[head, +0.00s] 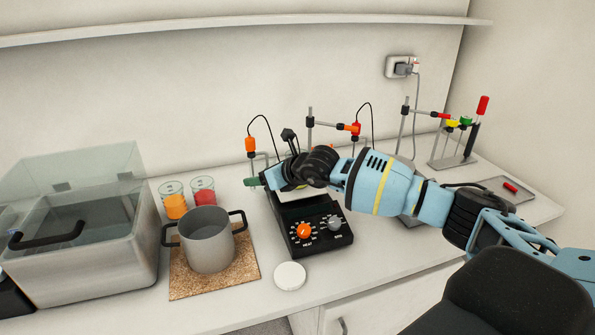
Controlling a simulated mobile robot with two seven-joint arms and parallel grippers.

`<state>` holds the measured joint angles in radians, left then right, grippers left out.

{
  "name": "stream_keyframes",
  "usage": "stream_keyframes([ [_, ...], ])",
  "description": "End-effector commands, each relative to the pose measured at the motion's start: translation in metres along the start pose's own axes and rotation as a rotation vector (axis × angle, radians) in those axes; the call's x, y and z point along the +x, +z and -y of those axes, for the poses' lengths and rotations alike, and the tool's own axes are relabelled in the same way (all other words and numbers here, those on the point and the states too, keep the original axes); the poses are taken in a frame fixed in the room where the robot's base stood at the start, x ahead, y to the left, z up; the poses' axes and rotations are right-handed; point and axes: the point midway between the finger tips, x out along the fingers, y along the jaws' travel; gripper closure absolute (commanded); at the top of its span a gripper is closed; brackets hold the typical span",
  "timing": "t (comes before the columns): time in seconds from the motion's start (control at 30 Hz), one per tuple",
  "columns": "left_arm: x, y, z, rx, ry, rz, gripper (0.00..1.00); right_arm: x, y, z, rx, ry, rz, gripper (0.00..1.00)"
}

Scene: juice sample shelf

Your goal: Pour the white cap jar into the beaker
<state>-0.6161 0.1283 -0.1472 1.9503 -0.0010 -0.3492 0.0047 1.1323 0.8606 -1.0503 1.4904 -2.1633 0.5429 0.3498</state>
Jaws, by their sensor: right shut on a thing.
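My right gripper (268,181) is above the back of the black hot plate, pointing left. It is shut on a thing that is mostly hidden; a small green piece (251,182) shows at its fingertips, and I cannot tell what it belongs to. A round white cap (290,277) lies on the counter in front of the hot plate; I cannot tell whether a jar is under it. Two clear glass vessels stand behind the pot, one with orange contents (175,206) and one with red contents (204,196). I cannot tell which is the beaker. My left gripper is not in view.
A grey pot (207,245) with black handles stands on a cork mat (182,286). The black hot plate (320,236) has an orange and a grey knob. A metal bath (95,265) with a clear lid fills the left. Stands with clamps (310,130) line the back.

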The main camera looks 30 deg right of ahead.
Motion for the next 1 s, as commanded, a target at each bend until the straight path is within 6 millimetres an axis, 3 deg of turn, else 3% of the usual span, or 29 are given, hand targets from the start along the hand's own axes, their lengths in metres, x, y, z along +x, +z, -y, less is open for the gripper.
stream_keyframes([
  [0.37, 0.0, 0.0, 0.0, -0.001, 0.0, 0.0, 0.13, 0.003, -0.003, -0.005, -0.069, -0.036, -0.014, 0.67],
  [0.8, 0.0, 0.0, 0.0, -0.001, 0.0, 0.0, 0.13, -0.002, 0.021, -0.04, -0.069, -0.035, -0.013, 0.67],
  [1.0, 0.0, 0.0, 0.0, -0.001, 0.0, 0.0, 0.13, -0.003, 0.024, -0.045, -0.067, -0.036, -0.014, 0.67],
])
